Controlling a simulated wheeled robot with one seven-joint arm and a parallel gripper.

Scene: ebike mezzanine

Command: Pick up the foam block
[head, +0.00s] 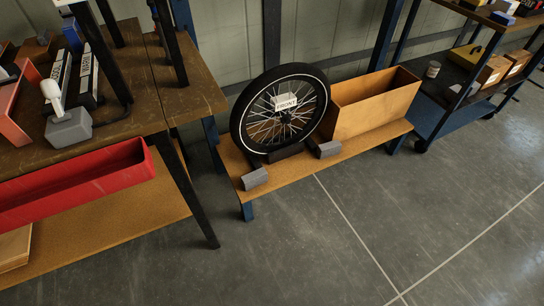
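I cannot tell for certain which thing is the foam block. Two small grey blocks that look like foam are on the low wooden bench (222,152) in front of the wheel: a front one (254,178) near the bench's front left edge, and a second (327,149) further right. Each sits at the end of a dark bar of the wheel's stand; whether they are fixed to it is unclear. My gripper is not in view.
A spoked wheel (240,127) with a "FRONT" tag stands upright on the bench beside an open wooden box (370,107). A workbench (145,85) with a red bin (100,178) is at left. Shelving (430,88) is at right. Grey floor in front is clear.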

